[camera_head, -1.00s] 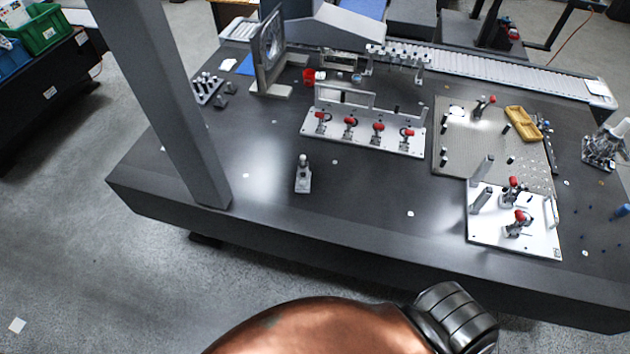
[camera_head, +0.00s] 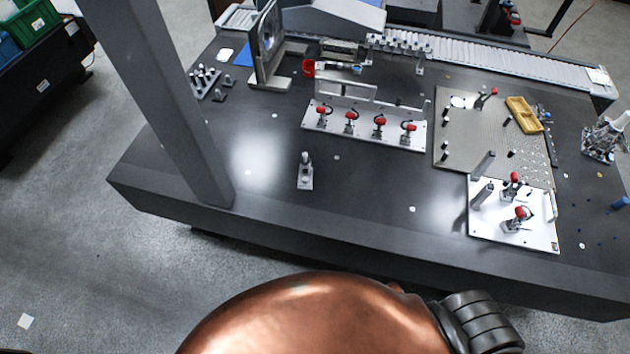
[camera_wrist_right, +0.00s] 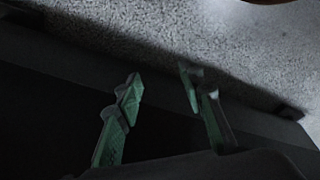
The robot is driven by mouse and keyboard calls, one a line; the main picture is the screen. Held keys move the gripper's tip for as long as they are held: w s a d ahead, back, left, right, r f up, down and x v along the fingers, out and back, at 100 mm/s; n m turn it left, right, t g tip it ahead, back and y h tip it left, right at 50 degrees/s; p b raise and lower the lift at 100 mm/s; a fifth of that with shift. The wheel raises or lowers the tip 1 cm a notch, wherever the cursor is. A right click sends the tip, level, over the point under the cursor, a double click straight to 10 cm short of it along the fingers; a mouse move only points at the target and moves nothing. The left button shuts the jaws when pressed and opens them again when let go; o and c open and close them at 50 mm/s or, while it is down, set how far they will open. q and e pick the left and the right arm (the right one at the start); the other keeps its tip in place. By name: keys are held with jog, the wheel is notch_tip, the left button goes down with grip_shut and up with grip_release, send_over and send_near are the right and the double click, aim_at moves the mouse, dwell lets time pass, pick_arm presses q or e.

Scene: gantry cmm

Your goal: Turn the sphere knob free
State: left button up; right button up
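A small silver stand (camera_head: 305,172) with a flat base and an upright post stands alone near the front middle of the dark table in the head view. Its top looks rounded; it may carry the sphere knob, but it is too small to tell. My right gripper (camera_wrist_right: 161,82) shows in the right wrist view with its two greenish fingers apart and nothing between them. It is over the floor and a dark edge, away from the stand. My left gripper is in neither view.
The dark table (camera_head: 370,215) is bare around the stand. A grey gantry column (camera_head: 160,110) rises at left. A white plate (camera_head: 485,227) with red-tipped clamps lies at right; a white clamp fixture (camera_head: 350,141) stands behind. A perforated plate (camera_head: 465,140) lies at back right.

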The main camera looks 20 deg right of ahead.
jog(key=w+d+r+m+t+h+p, duration=0.15)
jog(key=w+r, duration=0.25)
jog(key=r, duration=0.7)
jog(key=w+d+r+t+p, duration=0.1)
jog(key=w+d+r, duration=0.15)
jog(key=r, duration=0.95)
jog(key=w+d+r+m+t+h+p, duration=0.15)
jog(key=w+r, duration=0.25)
jog(key=r, duration=0.7)
jog(key=w+d+m+t+h, duration=0.1)
jog(key=w+t, duration=0.1)
jog(key=w, duration=0.7)
jog(key=n+t+y, duration=0.5)
jog(key=y, duration=0.1)
send_near(306, 182)
jog(key=shift+w+f, duration=0.15)
jog(key=shift+w, duration=0.45)
jog(key=b+x, duration=0.3)
jog(key=x, duration=0.3)
jog(key=shift+f, duration=0.1)
jog(key=shift+w+f, duration=0.15)
jog(key=shift+w, duration=0.5)
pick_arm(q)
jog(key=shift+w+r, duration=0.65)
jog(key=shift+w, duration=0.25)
pick_arm(e)
jog(key=shift+c, duration=0.3)
